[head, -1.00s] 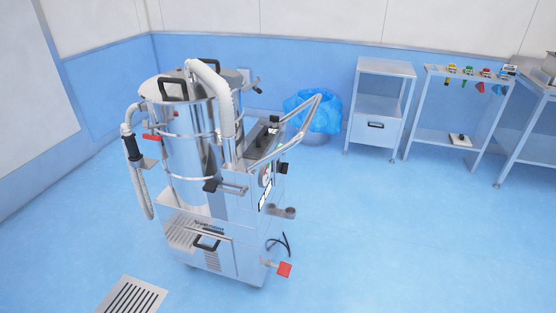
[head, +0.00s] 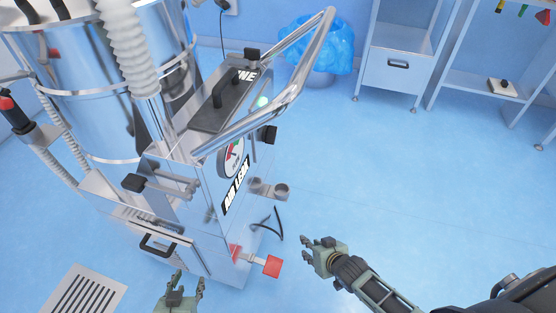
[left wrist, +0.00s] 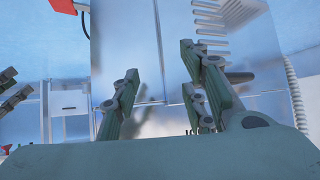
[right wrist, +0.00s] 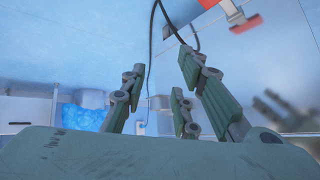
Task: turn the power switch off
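A shiny metal vacuum machine (head: 185,215) stands at the left of the head view. Its side has a round gauge (head: 231,158), a label, a black knob (head: 268,134) and a pale green round part (head: 262,101). I cannot tell for sure which part is the power switch. My left gripper (head: 188,281) is open and empty, low in front of the machine; its fingers also show apart in the left wrist view (left wrist: 160,75). My right gripper (head: 314,251) is open and empty, right of the machine's red foot part (head: 272,266); it also shows open in the right wrist view (right wrist: 162,68).
A metal push handle (head: 290,90) juts out from the machine's right side. A blue-lined bin (head: 322,45) and a metal cabinet (head: 398,68) stand behind. A floor grate (head: 85,292) lies at the lower left. The floor at right is clear.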

